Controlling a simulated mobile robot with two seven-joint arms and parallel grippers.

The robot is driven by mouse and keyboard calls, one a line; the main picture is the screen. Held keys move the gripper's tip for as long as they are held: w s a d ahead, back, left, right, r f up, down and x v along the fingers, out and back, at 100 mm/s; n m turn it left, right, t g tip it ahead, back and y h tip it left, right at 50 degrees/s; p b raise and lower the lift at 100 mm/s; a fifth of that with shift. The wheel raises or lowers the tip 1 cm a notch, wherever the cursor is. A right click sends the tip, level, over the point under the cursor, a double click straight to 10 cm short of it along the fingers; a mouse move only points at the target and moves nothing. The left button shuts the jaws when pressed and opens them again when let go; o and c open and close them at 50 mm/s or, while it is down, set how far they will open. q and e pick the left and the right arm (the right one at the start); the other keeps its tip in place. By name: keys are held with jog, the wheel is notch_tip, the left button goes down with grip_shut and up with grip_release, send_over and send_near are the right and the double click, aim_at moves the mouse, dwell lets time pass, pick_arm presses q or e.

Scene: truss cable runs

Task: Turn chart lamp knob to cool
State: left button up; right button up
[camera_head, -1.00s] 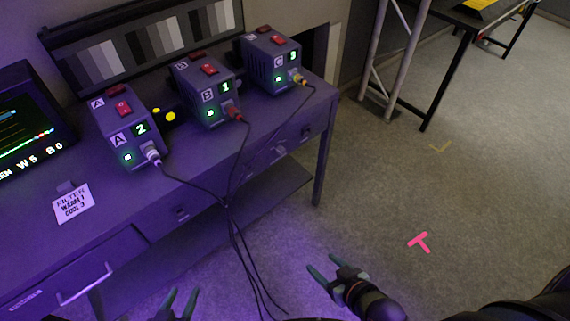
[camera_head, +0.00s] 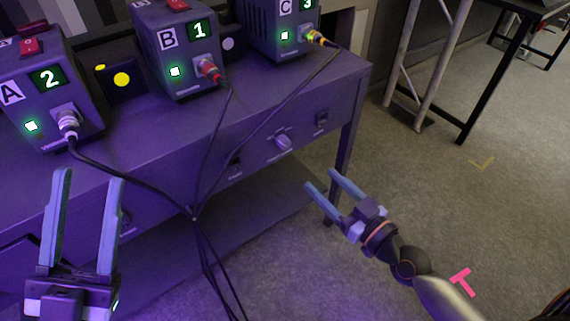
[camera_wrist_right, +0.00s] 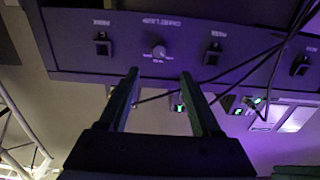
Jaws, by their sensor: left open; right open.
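The chart lamp knob (camera_head: 283,142) is a small pale round knob on the front panel of the desk (camera_head: 262,152). It also shows in the right wrist view (camera_wrist_right: 158,52), with small lettering around it too blurred to read. My right gripper (camera_head: 320,180) is open and empty, in front of the desk, to the right of and below the knob in the head view. In the right wrist view its fingers (camera_wrist_right: 160,72) point towards the panel, the knob between and beyond the tips, not touched. My left gripper (camera_head: 89,178) is open and empty at lower left, by the desk's front.
Switches (camera_head: 321,122) flank the knob. Boxes A (camera_head: 45,90), B (camera_head: 178,55) and C (camera_head: 285,30) stand on the desk. Their black cables (camera_head: 193,217) hang across the panel left of the knob and gather below.

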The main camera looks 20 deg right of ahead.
aim_at(287, 146)
jog(key=x, duration=1.2)
jog(key=shift+w+p, duration=0.3)
jog(key=shift+c, duration=0.3)
grip_shut()
